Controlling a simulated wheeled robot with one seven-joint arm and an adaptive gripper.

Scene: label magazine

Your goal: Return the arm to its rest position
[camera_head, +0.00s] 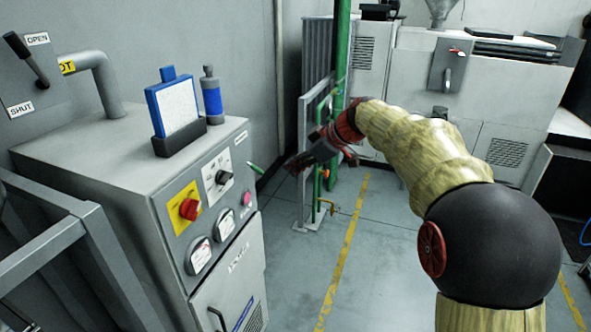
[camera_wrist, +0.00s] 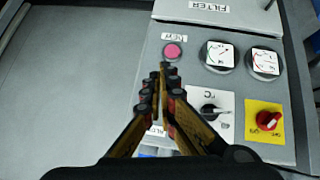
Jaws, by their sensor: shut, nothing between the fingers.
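My arm, in a pale yellow sleeve with a black joint, reaches in from the right in the head view. My gripper (camera_head: 292,164) is shut and empty, in the air to the right of the grey control cabinet (camera_head: 100,150). In the wrist view the fingers of my gripper (camera_wrist: 166,75) are together, pointing toward the control panel. The panel carries a pink button (camera_wrist: 172,51), two gauges (camera_wrist: 217,56), a black rotary knob (camera_wrist: 210,110) and a red knob (camera_wrist: 267,120) on a yellow plate. I see no object held. Contact with the panel does not show.
A blue-framed white board (camera_head: 175,105) and a blue-grey bottle (camera_head: 211,95) stand on the cabinet. A green stick-like part (camera_head: 256,168) juts from its right side. Green pipes (camera_head: 341,60) and a grey frame stand behind my gripper. Floor with a yellow line (camera_head: 345,250) is clear.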

